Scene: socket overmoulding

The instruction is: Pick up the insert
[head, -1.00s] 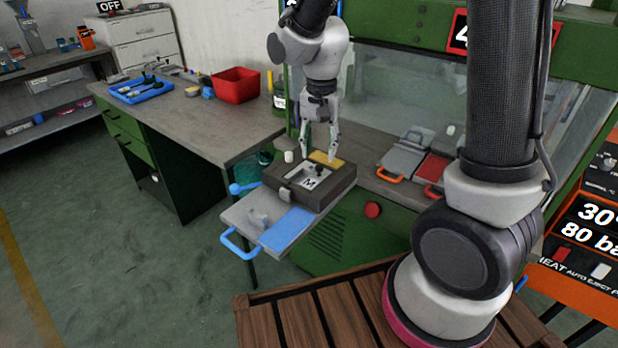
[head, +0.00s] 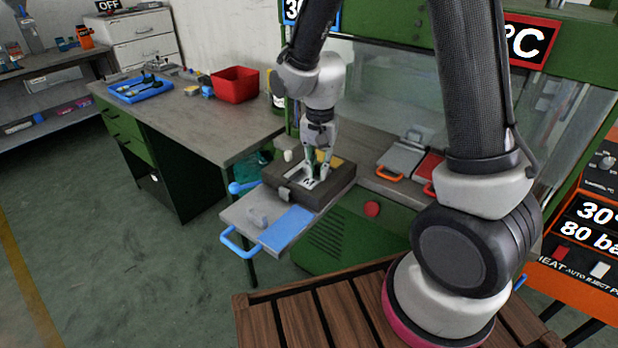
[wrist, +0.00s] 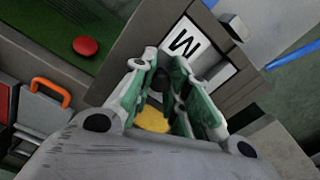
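The insert (wrist: 161,79) shows as a small dark piece between my fingers in the wrist view, partly hidden by them. In the head view the fingers cover most of it. It is at the grey-brown mould block (head: 335,189), which has a pale cavity plate (wrist: 190,43) marked M. My gripper (head: 317,180) points down into the block's top, with one finger on each side of the insert. The fingers are partly closed around it. Whether both pads press on the insert cannot be told.
A yellow pad (wrist: 153,121) lies beside the cavity. The block sits on a grey tray with a blue pad (head: 287,229) and blue handle (head: 238,246). Plates with orange and red handles (head: 400,158) lie right. A red button (head: 372,209) is on the press front.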

